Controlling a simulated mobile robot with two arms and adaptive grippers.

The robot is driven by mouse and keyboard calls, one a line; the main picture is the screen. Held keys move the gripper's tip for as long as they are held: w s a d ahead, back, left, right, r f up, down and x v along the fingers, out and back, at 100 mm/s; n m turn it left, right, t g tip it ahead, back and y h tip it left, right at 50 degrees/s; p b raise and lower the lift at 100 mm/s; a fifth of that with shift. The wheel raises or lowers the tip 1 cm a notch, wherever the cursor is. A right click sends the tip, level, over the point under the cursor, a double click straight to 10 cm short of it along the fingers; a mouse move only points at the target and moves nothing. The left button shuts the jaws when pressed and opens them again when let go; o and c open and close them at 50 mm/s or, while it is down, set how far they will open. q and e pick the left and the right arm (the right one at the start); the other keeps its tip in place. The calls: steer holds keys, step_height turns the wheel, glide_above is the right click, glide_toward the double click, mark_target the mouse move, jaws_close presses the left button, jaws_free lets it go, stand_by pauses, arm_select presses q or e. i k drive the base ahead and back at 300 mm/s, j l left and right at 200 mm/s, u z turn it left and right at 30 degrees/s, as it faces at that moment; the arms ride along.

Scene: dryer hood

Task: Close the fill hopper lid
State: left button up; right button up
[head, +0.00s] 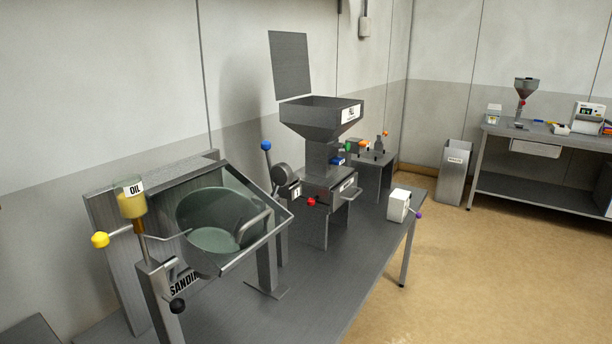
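The fill hopper (322,117) is a dark grey metal funnel with a white label on its front, on a machine standing on the long grey table. Its lid (290,65) is a flat dark grey panel standing nearly upright above the hopper's back left edge, so the hopper's top is open. Neither of my grippers is in the head view. The hopper's inside floor is mostly hidden by its walls.
On the grey table (335,285), a tilted pan machine (215,225) with an oil cup (131,200) stands at the near left. A blue-knobbed lever (266,146) rises left of the hopper. A white box (398,205) sits near the right edge. Open floor lies right.

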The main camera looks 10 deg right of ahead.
mark_target(288, 51)
steer(key=z, duration=0.3)
steer(key=i+l+u, duration=0.25)
steer(key=i+l, duration=0.2)
steer(key=i+l+u, duration=0.3)
steer(key=i+l, duration=0.25)
